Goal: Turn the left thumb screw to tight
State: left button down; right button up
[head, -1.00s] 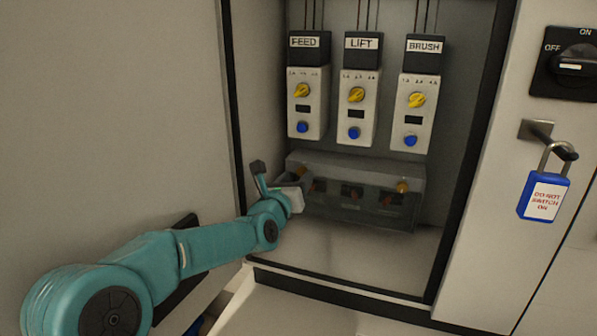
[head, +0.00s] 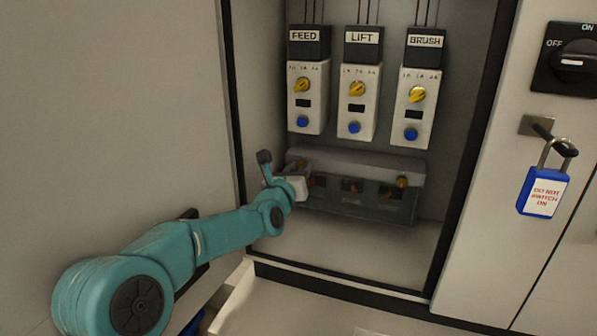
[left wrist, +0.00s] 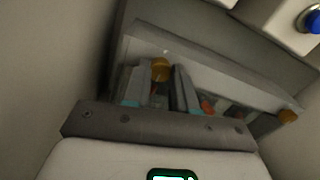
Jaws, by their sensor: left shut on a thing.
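The left thumb screw (left wrist: 160,70) is a brass-coloured knob at the left end of a grey terminal cover (head: 357,160). My left gripper (left wrist: 162,84) is at it, with one finger on either side, shut on the screw. In the head view my left gripper (head: 287,178) reaches the cover's left end, and the screw is mostly hidden there. The right thumb screw (head: 402,181) also shows in the left wrist view (left wrist: 288,116), with nothing touching it. My right gripper is not in view.
Above the cover hang three modules: FEED (head: 308,97), LIFT (head: 357,102) and BRUSH (head: 415,108), with yellow knobs and blue buttons. At right are a rotary switch (head: 571,62) and a blue padlock (head: 541,192). The cabinet wall is close on my gripper's left.

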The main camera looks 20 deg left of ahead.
pick_arm(q)
jog(key=shift+m+b, duration=0.35)
jog(key=shift+m, duration=17.45)
jog(key=c, duration=0.9)
grip_release()
